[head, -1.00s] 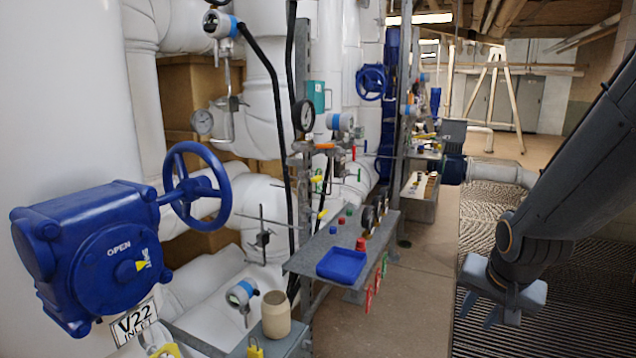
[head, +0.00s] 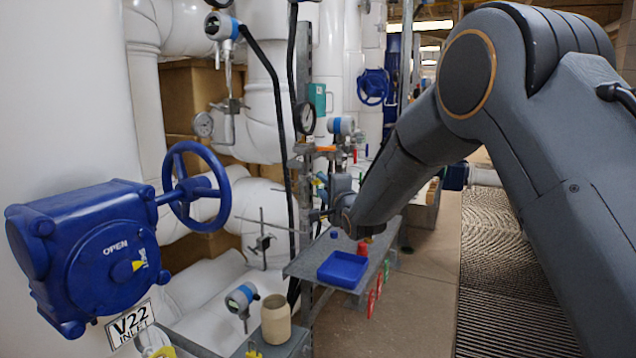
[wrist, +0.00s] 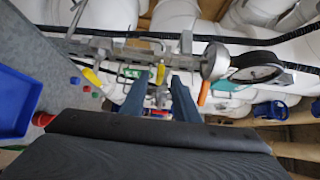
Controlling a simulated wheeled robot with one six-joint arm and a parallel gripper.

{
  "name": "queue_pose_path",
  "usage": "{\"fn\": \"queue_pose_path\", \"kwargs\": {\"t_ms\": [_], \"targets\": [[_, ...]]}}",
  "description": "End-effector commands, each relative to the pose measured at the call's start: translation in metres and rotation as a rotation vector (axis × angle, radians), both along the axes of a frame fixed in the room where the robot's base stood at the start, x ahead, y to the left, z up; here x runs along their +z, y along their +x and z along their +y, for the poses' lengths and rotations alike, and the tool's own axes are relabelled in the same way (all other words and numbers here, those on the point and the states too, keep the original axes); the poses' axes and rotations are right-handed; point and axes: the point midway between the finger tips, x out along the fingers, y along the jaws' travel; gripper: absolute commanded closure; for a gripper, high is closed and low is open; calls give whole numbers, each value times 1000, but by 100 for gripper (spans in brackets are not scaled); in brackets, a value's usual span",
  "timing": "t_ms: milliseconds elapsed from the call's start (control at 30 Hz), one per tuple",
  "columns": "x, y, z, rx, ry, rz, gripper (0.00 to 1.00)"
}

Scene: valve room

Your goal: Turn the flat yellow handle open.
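A small yellow handle (wrist: 160,73) is on the pipework in the wrist view, seen between my gripper's two fingertips. A second yellow handle (wrist: 92,76) lies to its left, outside the fingers. I cannot tell for certain which one is the flat yellow handle. My gripper (wrist: 156,88) is open, with its two blue-grey fingers apart and nothing visibly held. Contact with either handle cannot be made out. In the head view my gripper (head: 327,205) is at the pipe rack, and my arm hides part of the handles there.
A blue tray (head: 342,268) sits on the grey shelf (head: 312,268) below my gripper. An orange handle (wrist: 204,92) and a round gauge (wrist: 256,73) are close right of the fingers in the wrist view. A blue handwheel valve (head: 100,255) stands at left.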

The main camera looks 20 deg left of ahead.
Motion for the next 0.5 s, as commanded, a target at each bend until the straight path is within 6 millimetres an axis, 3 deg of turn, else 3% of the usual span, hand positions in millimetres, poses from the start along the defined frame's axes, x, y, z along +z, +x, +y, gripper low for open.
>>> {"fn": "queue_pose_path", "kwargs": {"t_ms": [200,500], "targets": [[-1,24,19,-1,-2,1,72],[-1,36,28,-2,-3,0,72]]}}
